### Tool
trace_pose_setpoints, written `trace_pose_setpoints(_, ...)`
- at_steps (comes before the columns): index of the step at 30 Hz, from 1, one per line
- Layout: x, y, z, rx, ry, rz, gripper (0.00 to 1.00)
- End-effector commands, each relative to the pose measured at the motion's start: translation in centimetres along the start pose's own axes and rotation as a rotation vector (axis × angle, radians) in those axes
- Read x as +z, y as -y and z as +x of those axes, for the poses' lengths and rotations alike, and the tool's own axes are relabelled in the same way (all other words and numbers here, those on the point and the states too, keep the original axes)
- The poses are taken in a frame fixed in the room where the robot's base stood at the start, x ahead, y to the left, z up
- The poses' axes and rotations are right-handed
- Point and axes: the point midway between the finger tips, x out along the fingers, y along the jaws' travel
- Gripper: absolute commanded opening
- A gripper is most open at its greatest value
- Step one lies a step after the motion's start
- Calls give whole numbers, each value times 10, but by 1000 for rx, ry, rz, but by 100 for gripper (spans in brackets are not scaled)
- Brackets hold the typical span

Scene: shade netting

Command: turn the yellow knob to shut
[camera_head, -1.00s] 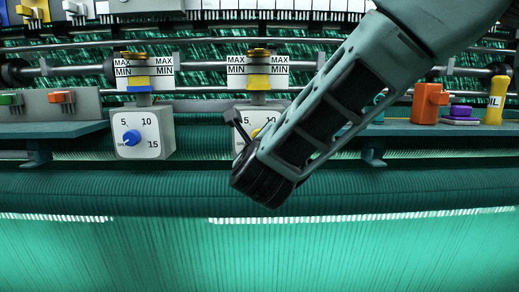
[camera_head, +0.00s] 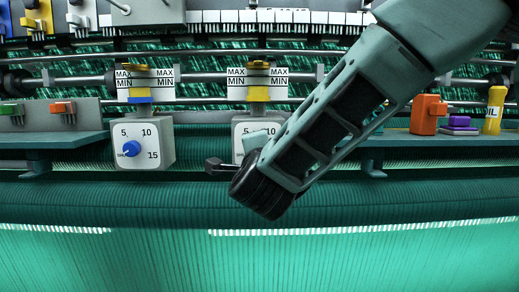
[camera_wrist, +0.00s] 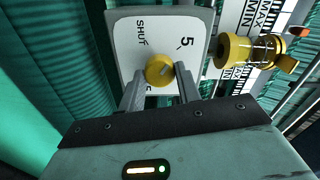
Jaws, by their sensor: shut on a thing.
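The yellow knob (camera_wrist: 159,70) sits on a white dial box (camera_wrist: 128,42) marked SHUT and 5 in the wrist view. My gripper (camera_wrist: 160,78) has one finger on each side of the knob and is shut on it. A pale mark on the knob seems to slant toward the 5 side, but it is too small to be sure. In the head view the dial box (camera_head: 243,129) is partly covered by my arm, and the knob is hidden.
A similar box with a blue knob (camera_head: 131,148) stands to the left. A yellow-banded sight cup (camera_head: 258,92) is above the dial box. An orange block (camera_head: 427,113), a purple item (camera_head: 459,122) and a yellow bottle (camera_head: 494,110) stand on the right shelf. Green netting (camera_head: 120,260) fills the front.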

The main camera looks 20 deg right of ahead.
Motion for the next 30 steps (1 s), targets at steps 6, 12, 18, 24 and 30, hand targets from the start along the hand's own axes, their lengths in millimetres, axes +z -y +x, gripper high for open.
trace_pose_setpoints(6,1,1,-1,2,3,-209,11)
trace_pose_setpoints(12,1,1,-1,3,5,-399,11)
trace_pose_setpoints(18,1,2,-1,2,5,-590,11)
trace_pose_setpoints(24,1,2,-1,3,5,-771,11)
trace_pose_setpoints(30,1,1,-1,3,6,-921,11)
